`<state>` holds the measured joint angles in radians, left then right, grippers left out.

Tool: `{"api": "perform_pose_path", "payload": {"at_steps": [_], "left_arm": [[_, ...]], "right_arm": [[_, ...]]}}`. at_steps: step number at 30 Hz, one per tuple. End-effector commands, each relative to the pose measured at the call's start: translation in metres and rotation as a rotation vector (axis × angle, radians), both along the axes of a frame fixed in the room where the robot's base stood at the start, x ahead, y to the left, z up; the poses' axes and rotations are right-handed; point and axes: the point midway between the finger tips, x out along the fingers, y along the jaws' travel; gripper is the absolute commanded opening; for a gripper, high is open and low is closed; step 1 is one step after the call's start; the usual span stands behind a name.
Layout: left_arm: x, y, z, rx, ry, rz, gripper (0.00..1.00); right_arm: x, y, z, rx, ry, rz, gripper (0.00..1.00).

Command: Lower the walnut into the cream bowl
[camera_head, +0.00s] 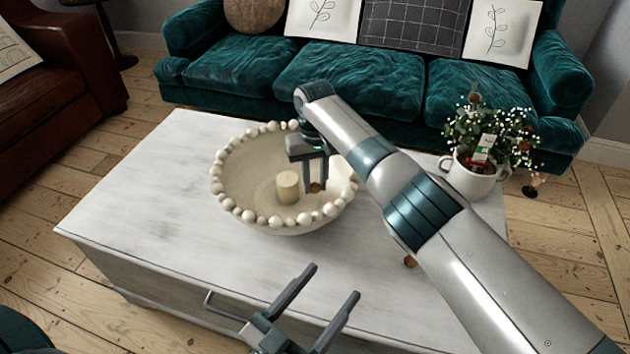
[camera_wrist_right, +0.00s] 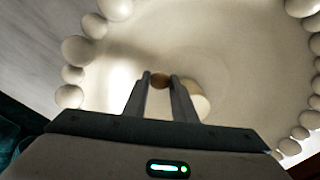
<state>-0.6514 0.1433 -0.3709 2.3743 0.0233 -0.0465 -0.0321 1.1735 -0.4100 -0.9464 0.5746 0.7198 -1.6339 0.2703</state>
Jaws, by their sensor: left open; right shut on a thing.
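The cream bowl (camera_head: 240,180), rimmed with round beads, stands on the white table. My right gripper (camera_head: 315,186) is over the inside of the bowl, right of its middle, and is shut on the walnut (camera_head: 316,187), a small brown ball. In the right wrist view the walnut (camera_wrist_right: 160,80) sits between the two fingertips (camera_wrist_right: 160,82), with the bowl's inner wall (camera_wrist_right: 240,50) behind it. I cannot tell how far the walnut is above the bowl's bottom. My left gripper (camera_head: 328,282) is open and empty near the table's front edge.
A cream candle (camera_head: 287,188) stands inside the bowl, close beside my right gripper. A white pot (camera_head: 470,180) with a flowering plant stands at the table's right end. Another small brown ball (camera_head: 409,261) lies beside my right arm. The table's left part (camera_head: 150,200) is clear.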

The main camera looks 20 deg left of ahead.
Motion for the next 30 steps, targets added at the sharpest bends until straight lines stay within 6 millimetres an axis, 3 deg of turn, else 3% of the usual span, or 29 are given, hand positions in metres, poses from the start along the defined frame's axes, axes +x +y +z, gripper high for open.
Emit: {"api": "perform_pose_path", "payload": {"at_steps": [30], "left_arm": [[0.0, 0.0, -0.012, -0.001, -0.002, 0.0, 0.65]], "right_arm": [[0.0, 0.0, -0.013, 0.0, 0.0, 0.0, 0.04]]}}
